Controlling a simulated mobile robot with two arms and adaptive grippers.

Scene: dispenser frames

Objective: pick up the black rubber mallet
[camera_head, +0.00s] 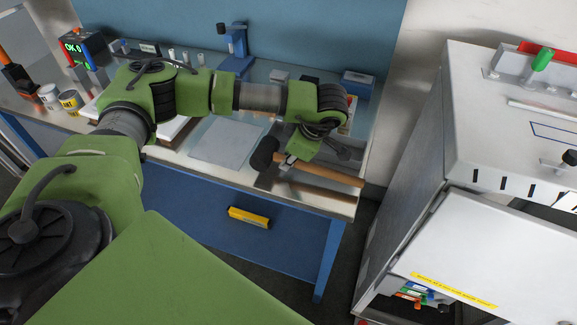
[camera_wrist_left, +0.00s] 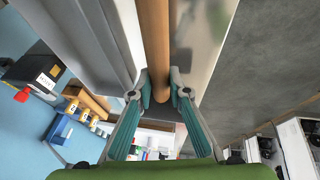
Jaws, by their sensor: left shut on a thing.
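The black rubber mallet shows its black head (camera_head: 264,154) in the head view. Its wooden handle (camera_head: 335,177) runs to the right along the front right of the workbench. My left gripper (camera_head: 287,163) is at the handle, close beside the head. In the left wrist view the brown handle (camera_wrist_left: 154,40) runs between the teal fingers (camera_wrist_left: 161,90), which are shut on it. The mallet head is not visible there. I cannot tell whether the mallet touches the bench top. My right gripper is in neither view.
The workbench (camera_head: 181,153) has a blue front and back panel. A blue stand (camera_head: 236,50) and a small blue-grey box (camera_head: 357,84) are at the back. Paint tins (camera_head: 70,102) stand at left. A yellow item (camera_head: 249,217) is below the bench. A white cabinet (camera_head: 470,250) stands at right.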

